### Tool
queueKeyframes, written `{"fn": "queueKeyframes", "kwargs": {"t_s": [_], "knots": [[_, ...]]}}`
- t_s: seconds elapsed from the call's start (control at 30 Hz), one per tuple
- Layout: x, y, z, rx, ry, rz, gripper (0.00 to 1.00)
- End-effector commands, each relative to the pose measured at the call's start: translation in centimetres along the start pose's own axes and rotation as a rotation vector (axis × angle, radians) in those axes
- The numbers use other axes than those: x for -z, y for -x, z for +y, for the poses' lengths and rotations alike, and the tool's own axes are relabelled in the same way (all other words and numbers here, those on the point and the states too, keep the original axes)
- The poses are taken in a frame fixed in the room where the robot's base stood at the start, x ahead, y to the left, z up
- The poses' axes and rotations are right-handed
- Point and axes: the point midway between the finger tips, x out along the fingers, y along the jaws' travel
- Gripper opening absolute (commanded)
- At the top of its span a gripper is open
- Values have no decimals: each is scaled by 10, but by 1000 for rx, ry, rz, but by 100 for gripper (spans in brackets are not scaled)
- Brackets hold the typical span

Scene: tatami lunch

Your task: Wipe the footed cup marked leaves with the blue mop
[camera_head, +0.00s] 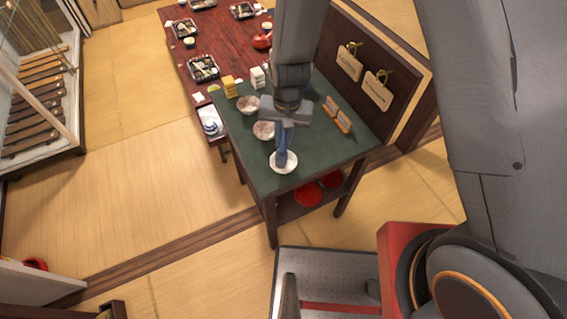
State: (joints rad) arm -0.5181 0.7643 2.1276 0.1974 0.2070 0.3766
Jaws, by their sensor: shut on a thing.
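My gripper (284,122) points down over the green-topped table (255,178) and is shut on the blue mop (282,145). The mop's lower end is at a white footed cup (291,167) near the table's front edge, over or in its opening. I cannot tell whether it touches the cup. Two more cups with brownish insides stand in a row behind: a middle one (264,130) and a farther one (248,105). The markings on the cups are too small to read, so I cannot tell which bears leaves.
Yellow blocks (229,86) and a white block (258,78) stand at the table's back. Small wooden signs (338,115) stand along its right side, before a dark panel (357,60). A red dining table (215,35) with trays adjoins behind. Tatami floor (110,180) is clear at left.

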Motion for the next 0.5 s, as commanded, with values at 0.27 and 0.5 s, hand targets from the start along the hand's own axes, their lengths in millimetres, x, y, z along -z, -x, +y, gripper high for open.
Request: {"fn": "queueKeyframes", "kwargs": {"t_s": [0.27,0.5], "knots": [[0,-1,0,-1,-5,0,0],[1,18,-2,1,-3,1,0]]}}
